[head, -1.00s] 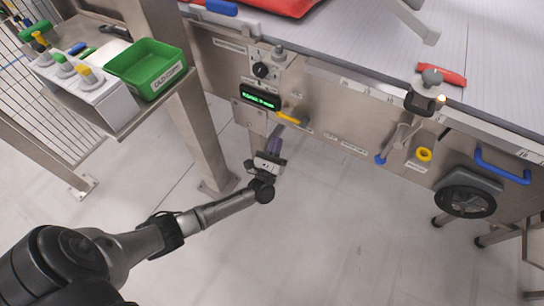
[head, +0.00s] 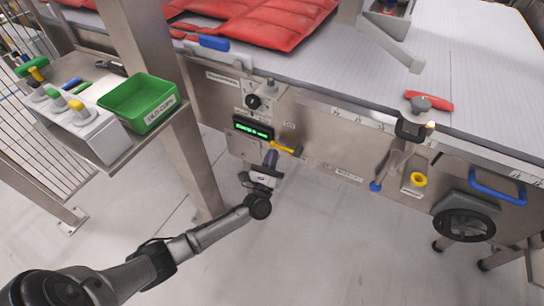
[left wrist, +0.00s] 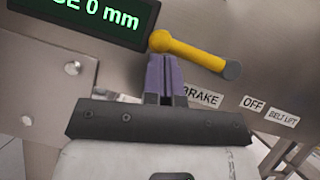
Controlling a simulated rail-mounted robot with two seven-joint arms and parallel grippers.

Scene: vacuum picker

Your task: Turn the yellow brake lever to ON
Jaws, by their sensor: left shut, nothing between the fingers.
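The yellow brake lever (head: 284,147) is on the steel side panel, just below and right of the green-lit display. In the left wrist view the lever (left wrist: 190,51) runs from its rounded yellow end at left to a grey tip at lower right, on the side of the OFF label (left wrist: 253,104). The BRAKE label (left wrist: 200,97) is partly hidden by the fingers. My left gripper (head: 271,157) is shut and empty, its purple fingertips (left wrist: 164,60) just below the lever's left end. I cannot tell whether they touch it. My right gripper is out of view.
The display (head: 253,128) and a black knob (head: 254,101) sit above the lever. A steel post (head: 180,110) and a shelf with a green bin (head: 138,101) stand at left.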

